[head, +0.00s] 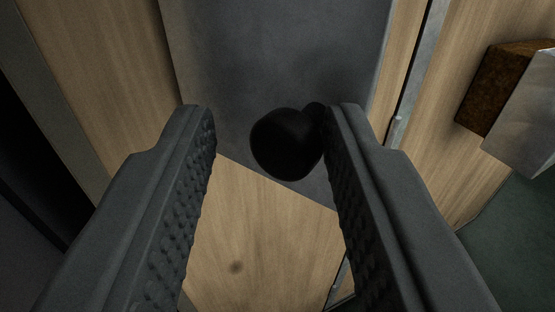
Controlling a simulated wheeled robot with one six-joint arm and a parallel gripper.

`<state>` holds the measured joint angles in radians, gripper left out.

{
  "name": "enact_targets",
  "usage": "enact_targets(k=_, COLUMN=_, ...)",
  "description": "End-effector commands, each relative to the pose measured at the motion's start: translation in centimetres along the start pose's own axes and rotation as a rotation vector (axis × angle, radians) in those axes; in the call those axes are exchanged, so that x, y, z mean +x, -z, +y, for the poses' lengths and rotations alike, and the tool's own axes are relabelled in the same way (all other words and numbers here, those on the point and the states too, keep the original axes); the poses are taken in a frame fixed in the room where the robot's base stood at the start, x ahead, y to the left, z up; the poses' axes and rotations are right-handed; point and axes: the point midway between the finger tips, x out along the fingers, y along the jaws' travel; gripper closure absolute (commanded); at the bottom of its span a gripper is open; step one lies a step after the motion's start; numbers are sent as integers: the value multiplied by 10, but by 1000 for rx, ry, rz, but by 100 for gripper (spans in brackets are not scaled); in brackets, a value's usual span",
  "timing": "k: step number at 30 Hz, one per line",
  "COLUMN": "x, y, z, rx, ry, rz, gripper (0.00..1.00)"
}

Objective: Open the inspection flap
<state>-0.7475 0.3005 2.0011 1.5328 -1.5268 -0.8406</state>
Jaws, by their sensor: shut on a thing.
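My gripper (268,125) reaches in from the bottom of the head view, with its two dark, ridged fingers set wide apart. It is shut on a round black knob (284,145), which shows between the fingertips, closer to the right finger. The knob sits in front of a dark grey panel (270,60), which looks like the inspection flap. The panel's lower edge runs slanting behind the knob. How far the flap stands open cannot be told from this view, and the knob's stem is mostly hidden by the right finger.
Light wood-grain surface (260,245) lies below the grey panel, with more wood on both sides. A metal strip (408,95) runs along the right. A brown and grey block (515,100) juts out at the upper right. The far left is dark.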

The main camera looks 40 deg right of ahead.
Motion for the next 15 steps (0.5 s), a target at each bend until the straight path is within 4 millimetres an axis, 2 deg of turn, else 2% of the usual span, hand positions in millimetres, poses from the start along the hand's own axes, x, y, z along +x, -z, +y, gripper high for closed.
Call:
enact_targets(k=6, x=3, y=2, z=-4, rx=5, ry=7, rz=2, gripper=100)
enact_targets(k=7, x=3, y=2, z=-4, rx=5, ry=7, rz=2, gripper=60)
enact_targets(k=15, x=2, y=2, z=-3, rx=3, ry=5, rz=1, gripper=58)
